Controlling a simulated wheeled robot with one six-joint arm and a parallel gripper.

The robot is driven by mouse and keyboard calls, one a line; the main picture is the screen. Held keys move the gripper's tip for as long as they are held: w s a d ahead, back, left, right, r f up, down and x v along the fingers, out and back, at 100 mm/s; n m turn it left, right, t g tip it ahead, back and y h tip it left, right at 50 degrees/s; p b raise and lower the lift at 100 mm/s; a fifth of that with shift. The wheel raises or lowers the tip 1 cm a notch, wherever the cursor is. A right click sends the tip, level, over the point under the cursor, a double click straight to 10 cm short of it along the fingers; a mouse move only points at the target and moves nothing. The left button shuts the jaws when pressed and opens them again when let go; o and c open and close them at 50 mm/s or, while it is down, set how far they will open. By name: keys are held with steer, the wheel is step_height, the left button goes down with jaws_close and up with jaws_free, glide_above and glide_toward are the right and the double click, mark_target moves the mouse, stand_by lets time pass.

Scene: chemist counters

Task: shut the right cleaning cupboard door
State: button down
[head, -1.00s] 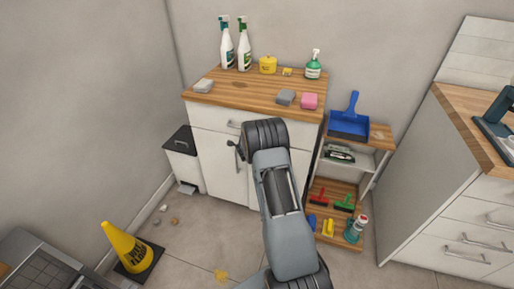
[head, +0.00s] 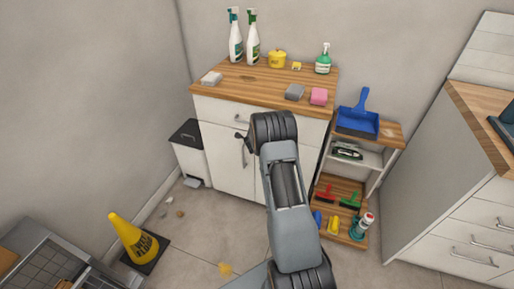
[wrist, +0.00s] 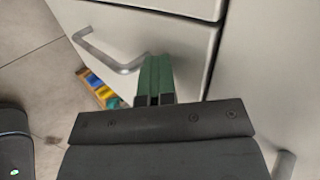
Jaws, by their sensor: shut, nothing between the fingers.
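The cleaning cupboard (head: 225,108) is white with a wooden top and stands against the back wall. Its left door (head: 228,168) looks flush with the front. My arm covers most of its right door in the head view, so how far that door stands open is hard to tell. My gripper (wrist: 154,62) is shut and empty, its green fingertips close to a white panel (wrist: 180,35) with a grey bar handle (wrist: 112,58). I cannot tell whether they touch it. In the head view, my wrist is in front of the cupboard, near its drawer front.
A low open shelf (head: 385,134) with brushes and bottles stands right of the cupboard. A white bin (head: 190,160) is at its left. A yellow cone (head: 130,238) stands on the floor at front left. A drawer counter (head: 440,180) is at right. Floor between is mostly clear.

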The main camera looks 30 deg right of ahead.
steer(key=s+a+r+n+g+y+p, duration=0.1)
steer(key=s+a+r+n+y, duration=0.3)
steer(key=a, duration=0.3)
steer(key=s+a+r+n+y+p, duration=0.1)
steer(key=s+a+r+n+p, duration=0.1)
steer(key=s+a+r+n, duration=0.35)
steer(key=s+a+r+n+g+y+p, duration=0.1)
steer(key=s+a+r+n+y, duration=0.3)
steer(key=a, duration=0.6)
steer(key=s+a+r+n+h+p, duration=0.1)
steer(key=s+a+r+n+p, duration=0.1)
steer(key=s+r+n+p, duration=0.4)
steer(key=s+a+r+n+g+h+p, duration=0.1)
steer(key=s+r+n+p, duration=0.5)
steer(key=s+r, duration=0.7)
step_height(320, 180, up, 6)
steer(key=shift+s+a+f+n, duration=0.1)
steer(key=shift+s+a+n, duration=0.35)
steer(key=shift+n, duration=0.3)
